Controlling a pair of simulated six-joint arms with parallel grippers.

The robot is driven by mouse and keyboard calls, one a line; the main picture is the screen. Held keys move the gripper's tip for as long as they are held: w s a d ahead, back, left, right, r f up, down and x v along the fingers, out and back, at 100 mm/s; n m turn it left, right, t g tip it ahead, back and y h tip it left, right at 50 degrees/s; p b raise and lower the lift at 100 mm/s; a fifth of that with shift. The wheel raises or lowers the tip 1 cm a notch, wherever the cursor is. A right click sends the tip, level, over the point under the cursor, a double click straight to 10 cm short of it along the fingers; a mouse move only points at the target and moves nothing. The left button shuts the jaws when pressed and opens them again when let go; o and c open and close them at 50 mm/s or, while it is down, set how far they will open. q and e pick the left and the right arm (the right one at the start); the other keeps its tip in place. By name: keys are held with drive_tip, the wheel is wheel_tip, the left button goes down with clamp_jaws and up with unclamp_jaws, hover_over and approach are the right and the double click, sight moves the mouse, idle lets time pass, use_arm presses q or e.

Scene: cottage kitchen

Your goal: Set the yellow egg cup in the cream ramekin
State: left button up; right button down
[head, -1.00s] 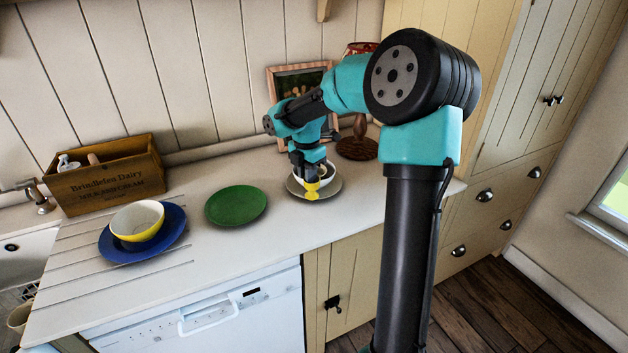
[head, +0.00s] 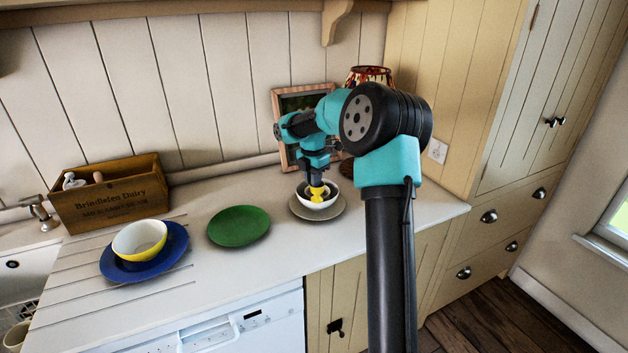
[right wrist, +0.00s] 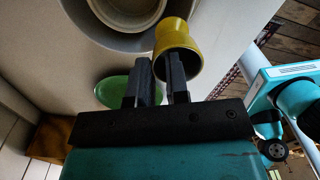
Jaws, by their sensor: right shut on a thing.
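The yellow egg cup (head: 317,194) is held at the cream ramekin (head: 318,203), overlapping its opening in the head view. My right gripper (head: 315,182) points down and is shut on the egg cup. In the right wrist view the egg cup (right wrist: 178,38) is at the fingertips, with one finger across its open mouth and the other beside its wall. The ramekin (right wrist: 125,14) shows beside it there, partly cut off by the top edge. Whether the egg cup touches the ramekin I cannot tell. My left gripper is not in view.
The ramekin stands on a grey plate (head: 335,212). A green plate (head: 238,226) lies to its left, then a blue plate (head: 160,264) bearing a yellow-and-white bowl (head: 138,240). A wooden crate (head: 110,197) and a picture frame (head: 283,100) stand at the back.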

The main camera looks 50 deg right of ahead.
drive_tip(key=w+d, duration=0.2)
drive_tip(key=d, duration=0.1)
drive_tip(key=w+d, duration=0.1)
drive_tip(key=shift+w+d+f, duration=0.25)
drive_tip(key=shift+w, duration=0.15)
drive_tip(key=shift+w+d, duration=0.1)
drive_tip(key=shift+w+d+f, duration=0.1)
drive_tip(key=shift+d+f, duration=0.05)
drive_tip(key=shift+f, duration=1.65)
drive_tip(key=shift+f, duration=0.3)
drive_tip(key=c, duration=1.1)
unclamp_jaws()
wheel_tip(320, 180, up, 13)
drive_tip(key=shift+f, duration=0.2)
